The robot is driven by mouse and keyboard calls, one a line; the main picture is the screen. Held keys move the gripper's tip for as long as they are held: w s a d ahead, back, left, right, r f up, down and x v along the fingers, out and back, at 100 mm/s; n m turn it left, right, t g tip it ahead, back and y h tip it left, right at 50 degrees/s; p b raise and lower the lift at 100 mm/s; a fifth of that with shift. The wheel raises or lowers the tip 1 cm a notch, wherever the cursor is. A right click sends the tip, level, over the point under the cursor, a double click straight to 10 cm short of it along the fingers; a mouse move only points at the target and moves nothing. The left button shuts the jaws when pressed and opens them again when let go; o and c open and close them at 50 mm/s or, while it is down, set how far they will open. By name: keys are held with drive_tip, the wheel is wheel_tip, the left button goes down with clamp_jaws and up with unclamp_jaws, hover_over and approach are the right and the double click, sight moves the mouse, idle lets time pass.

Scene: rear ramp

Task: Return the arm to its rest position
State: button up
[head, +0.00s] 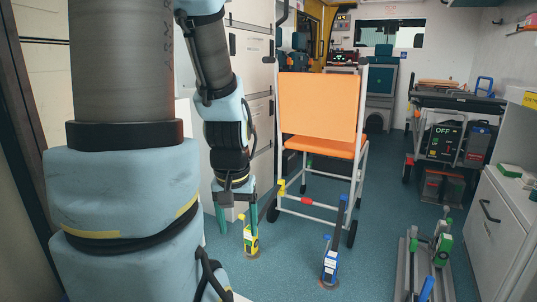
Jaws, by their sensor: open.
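My arm hangs down at the left of the head view, and its large upper links fill the left side. My gripper (237,218) points downward, with two teal fingers spread apart. Nothing shows between the fingers. It is low, just left of the orange chair (319,105) and near a small yellow device (251,240) on the floor. I cannot tell whether the right finger touches that device.
A blue floor device (330,266) stands in front of the chair. A metal rail (405,270) with green and blue parts is at lower right, by a white cabinet (500,235). A stretcher (457,102) stands at the back right. Teal floor (385,205) is clear right of the chair.

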wheel_tip(320, 180, up, 35)
drive_tip(key=p, duration=3.3)
drive_tip(key=shift+r+p, duration=0.15)
drive_tip(key=shift+p, duration=0.25)
drive_tip(key=shift+r, duration=0.4)
